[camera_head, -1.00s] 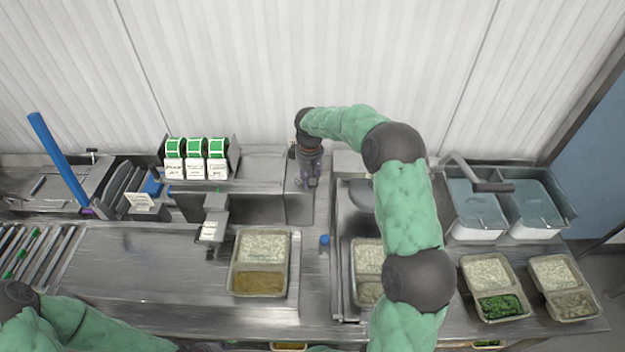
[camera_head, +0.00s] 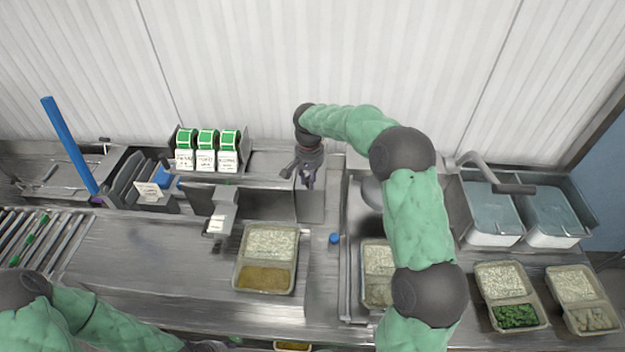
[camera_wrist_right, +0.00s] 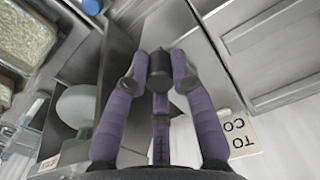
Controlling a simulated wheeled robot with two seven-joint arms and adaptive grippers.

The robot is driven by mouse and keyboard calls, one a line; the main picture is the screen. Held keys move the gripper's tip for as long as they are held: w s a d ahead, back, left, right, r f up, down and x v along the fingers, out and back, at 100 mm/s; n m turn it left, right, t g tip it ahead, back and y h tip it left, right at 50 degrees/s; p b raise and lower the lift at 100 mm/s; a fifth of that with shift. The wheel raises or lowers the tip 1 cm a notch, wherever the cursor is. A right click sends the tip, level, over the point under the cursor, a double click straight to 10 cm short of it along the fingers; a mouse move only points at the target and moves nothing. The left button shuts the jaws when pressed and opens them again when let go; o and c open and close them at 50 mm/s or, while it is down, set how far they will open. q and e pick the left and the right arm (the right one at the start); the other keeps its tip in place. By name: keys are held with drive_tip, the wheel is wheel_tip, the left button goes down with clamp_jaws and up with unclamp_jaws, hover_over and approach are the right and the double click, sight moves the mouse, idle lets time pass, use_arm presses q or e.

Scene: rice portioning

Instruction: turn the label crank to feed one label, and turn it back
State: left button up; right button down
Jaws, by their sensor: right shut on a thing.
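My right gripper (camera_head: 308,180) reaches down at the right end of the label machine's housing (camera_head: 265,206). In the right wrist view its purple fingers (camera_wrist_right: 160,85) are closed around a dark cylindrical knob, the crank's handle (camera_wrist_right: 159,62). In the head view a dark piece, seemingly part of the crank (camera_head: 288,172), shows just left of the gripper; the fingers hide the rest. The label outlet (camera_head: 223,205) juts forward from the housing, with a white label (camera_head: 216,224) at its tip.
Three green-and-white label rolls (camera_head: 207,139) stand on the shelf. A filled two-part tray (camera_head: 268,258) sits below and right of the outlet. A blue-capped item (camera_head: 334,239) stands right of it. Water basins (camera_head: 493,215) and more filled trays (camera_head: 507,292) are at the right.

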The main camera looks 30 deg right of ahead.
sight(308, 178)
drive_tip(key=shift+w+a+r+m, duration=0.1)
drive_tip(key=shift+w+r+m, duration=0.1)
drive_tip(key=shift+m, duration=0.2)
drive_tip(key=c, duration=1)
unclamp_jaws()
drive_tip(key=shift+a+f, duration=0.1)
drive_tip(key=shift+c, duration=0.2)
wheel_tip(308, 178, up, 12)
